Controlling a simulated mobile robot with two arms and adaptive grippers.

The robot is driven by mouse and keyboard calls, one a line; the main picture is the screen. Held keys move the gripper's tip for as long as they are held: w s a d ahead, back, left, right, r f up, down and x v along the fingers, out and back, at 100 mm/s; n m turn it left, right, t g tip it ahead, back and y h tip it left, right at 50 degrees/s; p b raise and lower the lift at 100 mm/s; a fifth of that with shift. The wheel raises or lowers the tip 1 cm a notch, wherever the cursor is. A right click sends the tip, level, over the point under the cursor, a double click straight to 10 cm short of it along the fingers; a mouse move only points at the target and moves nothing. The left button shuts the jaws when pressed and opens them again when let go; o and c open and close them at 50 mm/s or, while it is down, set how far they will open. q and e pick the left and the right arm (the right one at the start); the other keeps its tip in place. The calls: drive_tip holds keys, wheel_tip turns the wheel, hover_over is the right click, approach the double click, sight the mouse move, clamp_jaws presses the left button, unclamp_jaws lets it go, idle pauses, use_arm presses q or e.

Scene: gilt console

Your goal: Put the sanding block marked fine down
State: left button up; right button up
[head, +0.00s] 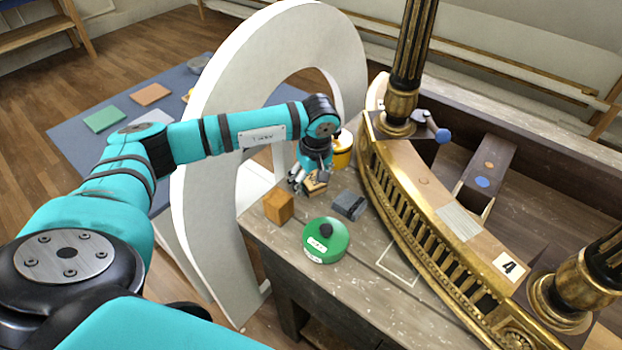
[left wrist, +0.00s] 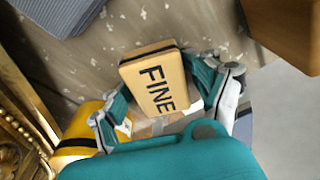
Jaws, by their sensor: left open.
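The sanding block marked FINE (left wrist: 158,85) is a tan block with black letters and a dark layer along one edge. It lies between the fingers of my left gripper (left wrist: 168,84), which is open, with a finger on either side of it. In the head view the block (head: 316,184) shows partly under my left gripper (head: 308,185), at the worn grey-brown bench (head: 352,279). I cannot tell whether its underside touches the bench top. My right gripper is not in view.
An orange-brown wooden block (head: 278,207), a green round container (head: 326,240) and a grey block (head: 349,206) stand close by. A yellow container (head: 342,150) is just behind. The gilt balustrade (head: 420,230) borders the right; a white arch (head: 215,150) borders the left.

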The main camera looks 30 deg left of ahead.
use_arm(q)
drive_tip(key=shift+s+d+f, duration=0.1)
drive_tip(key=shift+s+d, duration=0.05)
drive_tip(key=shift+s, duration=0.05)
drive_tip(key=shift+r+p, duration=0.3)
drive_tip(key=shift+p, duration=0.15)
drive_tip(key=shift+w+r+p, duration=0.1)
drive_tip(key=shift+r+p, duration=0.3)
drive_tip(key=shift+r, duration=0.1)
wheel_tip(320, 180, up, 12)
drive_tip(key=d+b, duration=0.1)
drive_tip(key=b, duration=0.2)
drive_tip(key=shift+s+d+f, duration=0.2)
drive_tip(key=shift+s, duration=0.15)
drive_tip(key=shift+f, duration=0.1)
